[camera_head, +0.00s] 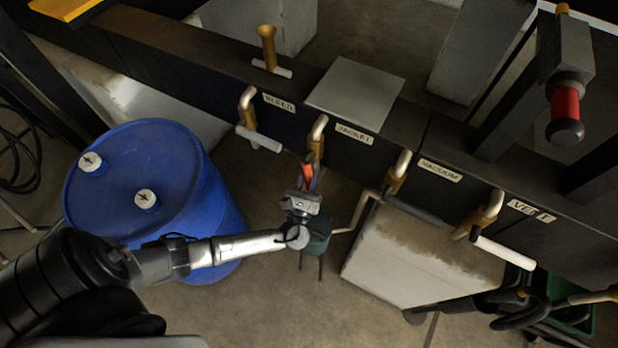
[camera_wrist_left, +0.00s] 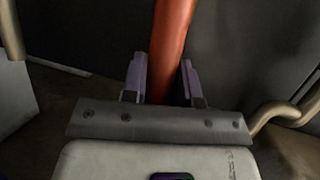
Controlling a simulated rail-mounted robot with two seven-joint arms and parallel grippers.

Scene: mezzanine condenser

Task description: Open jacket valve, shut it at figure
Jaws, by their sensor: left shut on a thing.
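The jacket valve (camera_head: 317,138) hangs on the dark beam beside the label JACKET (camera_head: 354,133). Its orange-red handle (camera_head: 307,171) points down toward me, and only part of it shows in the head view. My left gripper (camera_head: 305,188) is shut on this handle. In the left wrist view the red handle (camera_wrist_left: 171,50) runs upward between the two purple-grey fingers (camera_wrist_left: 163,82). A pale flat plate (camera_head: 356,94) sits on the beam above the label; I can read no figure on it. My right gripper is in neither view.
A blue drum (camera_head: 150,180) stands left, close to my left arm. Neighbouring valves have a white handle (camera_head: 259,139), a dark handle (camera_head: 413,209) and another white handle (camera_head: 503,252). A pale block (camera_head: 420,255) stands right of my gripper. A red cylinder (camera_head: 565,108) hangs upper right.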

